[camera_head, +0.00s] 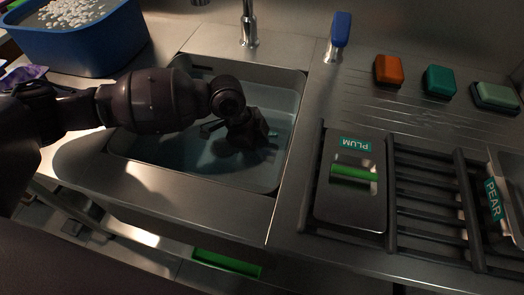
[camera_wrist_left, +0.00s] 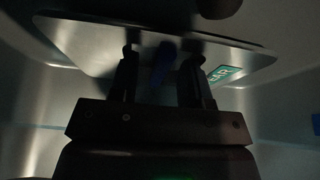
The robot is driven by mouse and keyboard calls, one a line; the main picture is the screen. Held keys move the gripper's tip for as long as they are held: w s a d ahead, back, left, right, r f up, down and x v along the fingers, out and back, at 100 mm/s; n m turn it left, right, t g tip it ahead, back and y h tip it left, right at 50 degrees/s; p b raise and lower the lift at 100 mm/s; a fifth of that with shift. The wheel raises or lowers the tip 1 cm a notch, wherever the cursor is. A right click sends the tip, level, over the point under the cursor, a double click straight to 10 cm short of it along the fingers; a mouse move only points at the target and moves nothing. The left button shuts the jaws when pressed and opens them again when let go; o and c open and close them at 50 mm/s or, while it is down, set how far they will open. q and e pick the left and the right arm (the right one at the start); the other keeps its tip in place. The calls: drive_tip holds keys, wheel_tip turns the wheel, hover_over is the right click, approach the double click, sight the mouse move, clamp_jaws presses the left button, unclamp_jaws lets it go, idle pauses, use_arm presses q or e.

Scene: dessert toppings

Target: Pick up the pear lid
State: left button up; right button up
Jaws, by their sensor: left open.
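My left gripper (camera_head: 243,135) reaches down into the sink. In the left wrist view my left gripper (camera_wrist_left: 159,68) is open, with its fingers on either side of a blue handle (camera_wrist_left: 162,62). The handle is on a flat metal lid (camera_wrist_left: 85,45) with a green label (camera_wrist_left: 222,74), only partly legible. In the head view my gripper hides most of this lid; a teal bit of label (camera_head: 273,134) shows beside it. A green label reading PEAR (camera_head: 494,198) is on a metal item at the right edge, cut off by the frame. My right gripper is not in view.
The sink walls (camera_head: 287,150) surround my left gripper, and a faucet (camera_head: 248,25) stands behind. A lid labelled PLUM (camera_head: 350,207) with a green handle lies on the dark rack (camera_head: 425,200). A blue tub (camera_head: 95,45) is at the upper left. Coloured blocks (camera_head: 439,80) sit at the back right.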

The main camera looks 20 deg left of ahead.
use_arm(q)
drive_tip(key=shift+r, duration=0.1)
drive_tip(key=shift+c, duration=0.4)
clamp_jaws()
drive_tip(key=shift+r, duration=0.1)
